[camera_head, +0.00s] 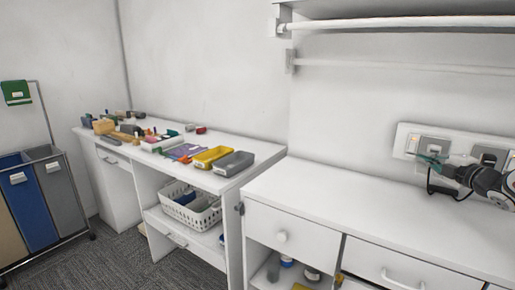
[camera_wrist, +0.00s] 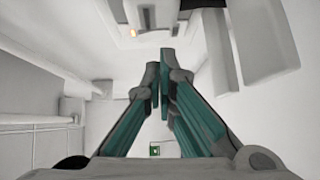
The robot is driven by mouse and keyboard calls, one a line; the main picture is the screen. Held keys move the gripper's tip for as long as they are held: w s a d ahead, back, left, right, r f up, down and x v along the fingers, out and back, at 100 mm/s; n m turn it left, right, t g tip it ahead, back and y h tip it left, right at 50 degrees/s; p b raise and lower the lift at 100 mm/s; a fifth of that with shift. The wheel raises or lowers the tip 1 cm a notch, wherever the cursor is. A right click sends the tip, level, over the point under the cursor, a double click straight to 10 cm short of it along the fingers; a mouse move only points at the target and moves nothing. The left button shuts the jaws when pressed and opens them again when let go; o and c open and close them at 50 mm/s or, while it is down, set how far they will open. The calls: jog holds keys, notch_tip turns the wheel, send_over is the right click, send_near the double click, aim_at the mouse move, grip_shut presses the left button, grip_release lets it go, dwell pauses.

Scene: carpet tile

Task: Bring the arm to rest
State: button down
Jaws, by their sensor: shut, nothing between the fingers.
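My gripper (camera_head: 426,158) shows at the right edge of the head view, in front of the white wall and above the right-hand counter. Its green-lined fingers point left. In the wrist view my gripper (camera_wrist: 160,62) has its two fingers brought together at the tips, with nothing between them. Only the end of my arm is in the head view; the rest is out of frame on the right.
A white counter (camera_head: 330,205) with drawers stands below my gripper. A wall panel (camera_head: 480,150) is right behind it. A rail (camera_head: 400,24) runs above. A cluttered desk (camera_head: 240,184) and sorting bins (camera_head: 32,205) stand to the left. Carpet (camera_head: 110,262) is clear in front.

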jog(key=shift+s+a+r, duration=0.25)
jog(key=shift+a+r, duration=0.05)
jog(key=shift+r, duration=0.3)
jog(key=shift+w+a+r+m+h, duration=0.1)
jog(key=shift+a+r+m+h, duration=0.1)
jog(key=shift+a+m+h, duration=0.15)
jog(key=s+a+r+m+g+h+p, duration=0.2)
jog(key=s+a+r+m+g+h, duration=0.4)
jog(key=s+a+r+m, duration=0.65)
jog(key=s+a+f+m+g+y, duration=0.1)
jog(key=s+a, duration=0.5)
jog(key=s, duration=0.6)
jog(key=s+a+f+m+g+y+p, duration=0.1)
jog(key=s+a+f+m+g, duration=0.2)
jog(key=s, duration=0.9)
jog(key=s+a+f+m+g+y, duration=0.1)
jog(key=s+a+f+m+g, duration=0.1)
jog(key=s+a+f, duration=0.4)
jog(key=s+a, duration=0.4)
jog(key=s, duration=0.2)
jog(key=shift+a+f+g+p, duration=0.25)
jog(key=shift+f+g+p, duration=0.15)
